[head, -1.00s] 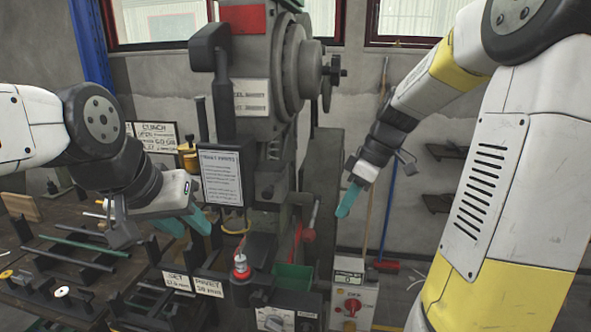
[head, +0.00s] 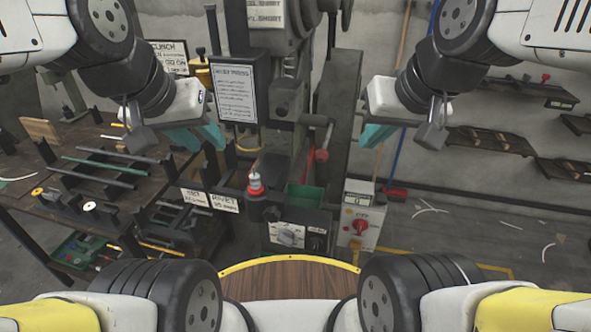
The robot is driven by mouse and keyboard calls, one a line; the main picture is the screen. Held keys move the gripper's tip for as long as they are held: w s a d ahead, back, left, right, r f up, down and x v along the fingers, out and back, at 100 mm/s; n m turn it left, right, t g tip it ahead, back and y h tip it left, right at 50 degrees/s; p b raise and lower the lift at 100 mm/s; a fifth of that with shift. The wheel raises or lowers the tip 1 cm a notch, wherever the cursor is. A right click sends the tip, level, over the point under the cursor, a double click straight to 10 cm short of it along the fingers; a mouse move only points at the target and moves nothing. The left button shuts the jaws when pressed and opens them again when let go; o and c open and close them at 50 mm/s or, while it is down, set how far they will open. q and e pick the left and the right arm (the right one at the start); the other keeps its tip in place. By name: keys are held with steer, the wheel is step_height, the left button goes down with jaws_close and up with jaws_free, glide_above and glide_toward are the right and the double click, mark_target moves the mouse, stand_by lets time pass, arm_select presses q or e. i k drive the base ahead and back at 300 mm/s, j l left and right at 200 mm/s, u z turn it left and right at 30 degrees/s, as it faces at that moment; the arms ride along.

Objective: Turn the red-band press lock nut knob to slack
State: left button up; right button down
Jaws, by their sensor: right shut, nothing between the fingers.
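The press (head: 285,65) stands upright in the middle of the head view, its upper part cut off by the top edge.
A red-and-silver part (head: 255,183) sits low in front, near a green bin (head: 305,197). A control box (head: 358,222) with a red knob stands at the right. A cluttered bench (head: 150,180) lies left. Floor at right is mostly clear.

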mark_target(315, 242)
steer(key=k+j, duration=0.3)
steer(key=k, duration=0.15)
steer(key=k+j, duration=0.3)
steer(key=k, duration=0.15)
